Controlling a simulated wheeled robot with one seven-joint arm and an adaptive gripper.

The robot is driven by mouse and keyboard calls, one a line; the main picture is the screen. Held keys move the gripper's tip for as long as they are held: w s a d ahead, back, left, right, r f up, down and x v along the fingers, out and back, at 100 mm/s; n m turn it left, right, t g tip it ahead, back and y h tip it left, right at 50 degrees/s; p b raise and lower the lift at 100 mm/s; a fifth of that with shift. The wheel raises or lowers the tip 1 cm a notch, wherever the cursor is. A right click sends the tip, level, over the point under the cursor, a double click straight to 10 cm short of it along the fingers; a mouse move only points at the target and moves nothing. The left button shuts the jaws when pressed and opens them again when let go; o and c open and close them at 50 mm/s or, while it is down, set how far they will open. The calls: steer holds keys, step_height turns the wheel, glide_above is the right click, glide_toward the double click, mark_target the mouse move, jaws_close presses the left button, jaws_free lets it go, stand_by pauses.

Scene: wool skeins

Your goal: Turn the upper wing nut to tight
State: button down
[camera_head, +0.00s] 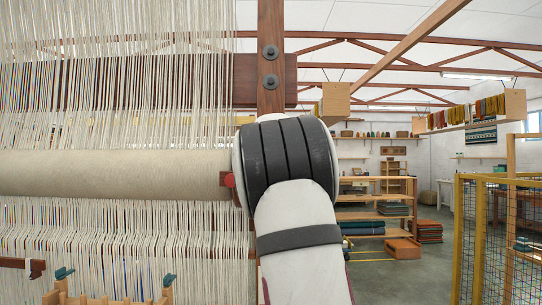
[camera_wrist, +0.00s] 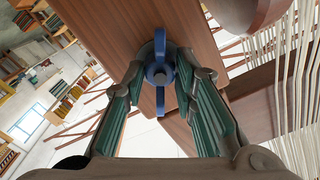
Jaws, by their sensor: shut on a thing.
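The blue wing nut (camera_wrist: 160,72) sits on the face of a brown wooden loom post (camera_wrist: 112,28) in the wrist view. In the head view my white and black arm covers the gripper and the nut. The upper part of the loom post (camera_head: 271,20) shows above my arm, with two dark bolts (camera_head: 270,52) in it.
Pale warp threads (camera_head: 110,100) and a thick cream roller (camera_head: 110,172) fill the left of the head view, close to my arm. Shelves with folded cloth (camera_head: 365,228) stand behind at right. A yellow mesh frame (camera_head: 480,240) stands at the right. Grey floor lies between.

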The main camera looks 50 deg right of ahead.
steer(key=c, duration=1.3)
jaws_free()
steer(key=v, duration=1.2)
